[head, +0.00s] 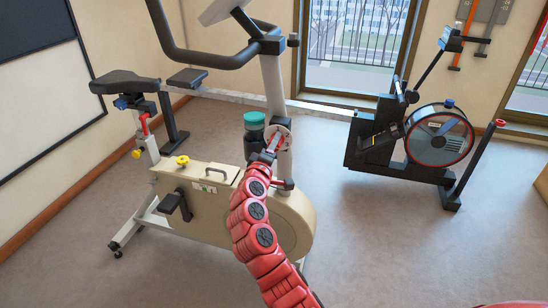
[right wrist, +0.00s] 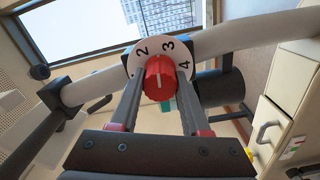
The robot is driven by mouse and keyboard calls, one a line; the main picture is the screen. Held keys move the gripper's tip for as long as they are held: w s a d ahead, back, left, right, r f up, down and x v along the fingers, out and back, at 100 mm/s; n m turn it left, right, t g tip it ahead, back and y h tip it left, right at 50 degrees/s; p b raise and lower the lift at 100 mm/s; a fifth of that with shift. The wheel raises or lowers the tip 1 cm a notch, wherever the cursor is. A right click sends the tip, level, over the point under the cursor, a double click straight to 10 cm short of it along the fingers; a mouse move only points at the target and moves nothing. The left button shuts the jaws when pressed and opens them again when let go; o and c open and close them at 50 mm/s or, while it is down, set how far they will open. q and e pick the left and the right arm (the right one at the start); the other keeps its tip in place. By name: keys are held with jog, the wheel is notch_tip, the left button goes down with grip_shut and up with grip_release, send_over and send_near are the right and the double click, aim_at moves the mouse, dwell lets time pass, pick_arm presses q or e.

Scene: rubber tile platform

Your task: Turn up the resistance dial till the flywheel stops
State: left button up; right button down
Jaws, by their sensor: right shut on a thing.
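The resistance dial is a red knob (right wrist: 159,77) on a white round plate (head: 284,133) on the exercise bike's upright post. In the right wrist view the plate shows 2, 3 and 4, and the knob's white line points up between 2 and 3. My right gripper (head: 269,152) is shut on the knob, one finger on each side. The flywheel is not plainly seen; the cream rounded housing (head: 296,218) at the bike's front hides that area, so I cannot tell whether it turns. My left gripper is not in view.
A dark bottle with a teal cap (head: 254,120) stands close left of the dial. The handlebar (head: 190,57) is above. A second machine with a round caged fan (head: 438,135) stands at the right. The grey floor (head: 400,250) at front right is clear.

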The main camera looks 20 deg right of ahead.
jog(key=m+b, duration=0.1)
jog(key=b, duration=0.1)
jog(key=m+b, duration=0.1)
jog(key=m, duration=0.1)
jog(key=shift+f+b, duration=0.3)
jog(key=shift+b, duration=0.05)
jog(key=shift+r+m+b, duration=0.25)
jog(key=shift+m+b, duration=0.55)
jog(key=shift+b, duration=0.1)
jog(key=shift+c, duration=1.9)
grip_release()
jog(key=p+v, duration=0.2)
jog(key=v, duration=1.5)
jog(key=shift+s, duration=0.2)
